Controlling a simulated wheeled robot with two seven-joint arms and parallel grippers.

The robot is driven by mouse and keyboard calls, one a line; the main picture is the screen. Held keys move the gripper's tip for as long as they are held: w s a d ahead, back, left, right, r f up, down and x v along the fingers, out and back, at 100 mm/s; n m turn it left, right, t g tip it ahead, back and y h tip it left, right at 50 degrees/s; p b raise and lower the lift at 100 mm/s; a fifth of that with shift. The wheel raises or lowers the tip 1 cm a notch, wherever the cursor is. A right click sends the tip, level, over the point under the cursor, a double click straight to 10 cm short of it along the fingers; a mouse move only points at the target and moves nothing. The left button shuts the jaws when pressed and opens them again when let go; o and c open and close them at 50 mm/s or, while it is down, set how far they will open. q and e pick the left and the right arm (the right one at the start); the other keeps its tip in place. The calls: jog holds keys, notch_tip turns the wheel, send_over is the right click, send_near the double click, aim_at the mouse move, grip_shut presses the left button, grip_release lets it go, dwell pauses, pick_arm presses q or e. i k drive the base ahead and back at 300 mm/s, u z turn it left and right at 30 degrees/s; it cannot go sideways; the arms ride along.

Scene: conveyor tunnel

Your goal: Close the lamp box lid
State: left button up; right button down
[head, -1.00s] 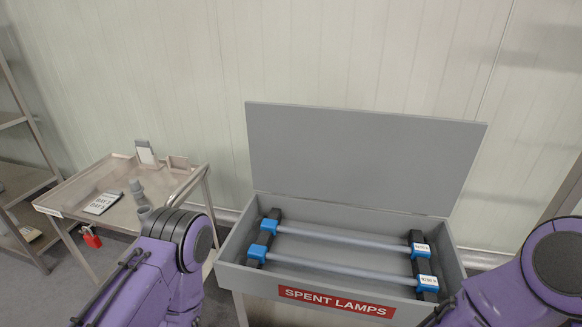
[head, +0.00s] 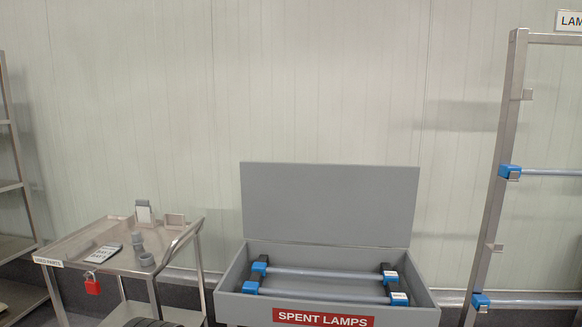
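The grey lamp box (head: 232,297) stands at the lower middle of the head view, with a red "SPENT LAMPS" label (head: 322,317) on its front. Its lid (head: 330,204) is open and stands upright at the back edge. Inside lie two lamp tubes (head: 325,275) with blue end caps, resting across dark supports. Neither of my grippers shows in the head view.
A metal cart (head: 75,245) stands left of the box, holding a notepad, small grey parts and a hanging red padlock (head: 92,286). A rack (head: 502,170) with blue-capped lamp tubes stands at the right. Shelving (head: 15,190) is at the far left. A pale panelled wall is behind.

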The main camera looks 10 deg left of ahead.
aim_at(362, 205)
jog(key=z, duration=1.25)
jog(key=i, duration=1.15)
jog(key=u, duration=2.3)
